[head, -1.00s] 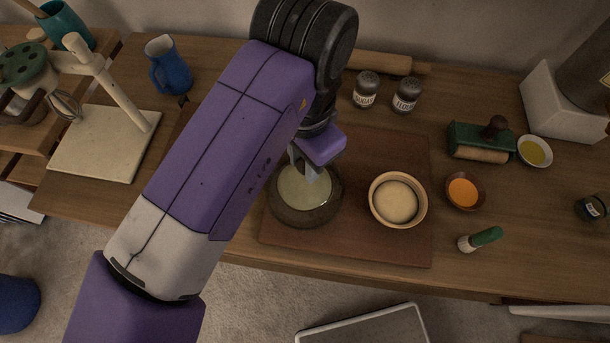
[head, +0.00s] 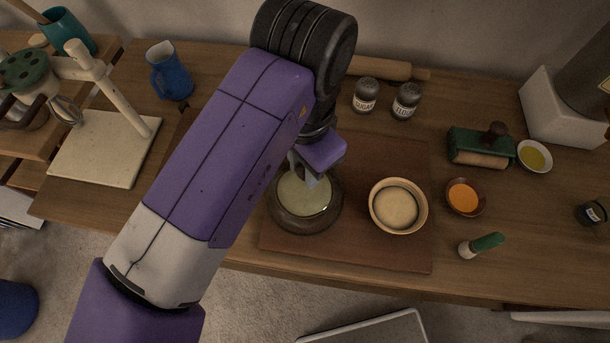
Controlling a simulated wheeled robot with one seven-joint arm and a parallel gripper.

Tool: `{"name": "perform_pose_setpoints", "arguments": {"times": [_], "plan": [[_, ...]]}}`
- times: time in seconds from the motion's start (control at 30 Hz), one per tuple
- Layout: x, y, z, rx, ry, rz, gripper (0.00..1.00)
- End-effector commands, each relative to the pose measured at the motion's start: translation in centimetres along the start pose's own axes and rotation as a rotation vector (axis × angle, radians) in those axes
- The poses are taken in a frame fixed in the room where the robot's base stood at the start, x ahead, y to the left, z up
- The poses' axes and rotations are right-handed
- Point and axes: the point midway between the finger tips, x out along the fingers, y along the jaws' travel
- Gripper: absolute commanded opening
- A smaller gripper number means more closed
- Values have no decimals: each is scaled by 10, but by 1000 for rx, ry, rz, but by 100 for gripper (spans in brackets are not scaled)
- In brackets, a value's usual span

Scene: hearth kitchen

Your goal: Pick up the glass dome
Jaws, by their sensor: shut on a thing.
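The glass dome (head: 333,214) is a dark, see-through round cover on the left part of a brown board (head: 374,250). A pale round thing (head: 300,200) shows through it. My gripper (head: 309,180) points down at the top of the dome, with its fingers shut on the top part of it. The exact grip is partly hidden by the purple hand. I cannot tell whether the dome's rim is clear of the board.
A bowl of dough (head: 398,207) stands close to the right of the dome. Farther right are an orange-filled bowl (head: 464,196) and a green-handled brush (head: 482,244). A blue jug (head: 170,75) is at back left.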

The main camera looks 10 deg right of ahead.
Motion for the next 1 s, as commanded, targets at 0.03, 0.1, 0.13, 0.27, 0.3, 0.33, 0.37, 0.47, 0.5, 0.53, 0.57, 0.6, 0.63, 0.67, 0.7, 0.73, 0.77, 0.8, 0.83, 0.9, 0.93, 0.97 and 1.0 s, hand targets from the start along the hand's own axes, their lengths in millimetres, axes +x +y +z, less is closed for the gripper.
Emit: {"name": "perform_pose_setpoints", "arguments": {"times": [0.03, 0.1, 0.13, 0.27, 0.3, 0.33, 0.37, 0.47, 0.5, 0.53, 0.57, 0.6, 0.63, 0.67, 0.7, 0.73, 0.77, 0.8, 0.83, 0.9, 0.93, 0.97, 1.0], "plan": [[7, 3, -1, -1, -2, 11, 0], [6, 3, -1, -2, -1, 11, 0], [5, 3, -1, -1, -1, 11, 0], [-3, 3, -1, -1, -2, 12, 0], [-7, 3, -1, 0, -2, 11, 0], [-10, 3, -1, 0, -2, 11, 0], [-14, 2, -1, 0, -2, 10, 0], [-28, 2, -1, 1, -2, 8, 0], [-34, 2, -1, 1, -2, 8, 0], [-40, 2, -1, 1, -1, 7, 0], [-44, 2, -1, 1, -1, 6, 0], [-51, 1, -1, 1, -1, 6, 0], [-56, 1, -1, 1, -1, 6, 0], [-61, 1, -1, 2, -2, 6, 0], [-68, 1, 0, 2, -2, 6, 0], [-74, 1, 0, 2, -2, 6, 0], [-79, 1, 0, 2, -2, 5, 0], [-87, 1, -1, 2, -2, 5, 0], [-93, 1, -1, 2, -1, 4, 0], [-107, 1, -1, 2, -2, 4, 0], [-113, 1, 0, 2, -2, 5, 0], [-119, 1, 0, 2, -2, 5, 0], [-126, 1, -1, 2, -2, 5, 0]]}}
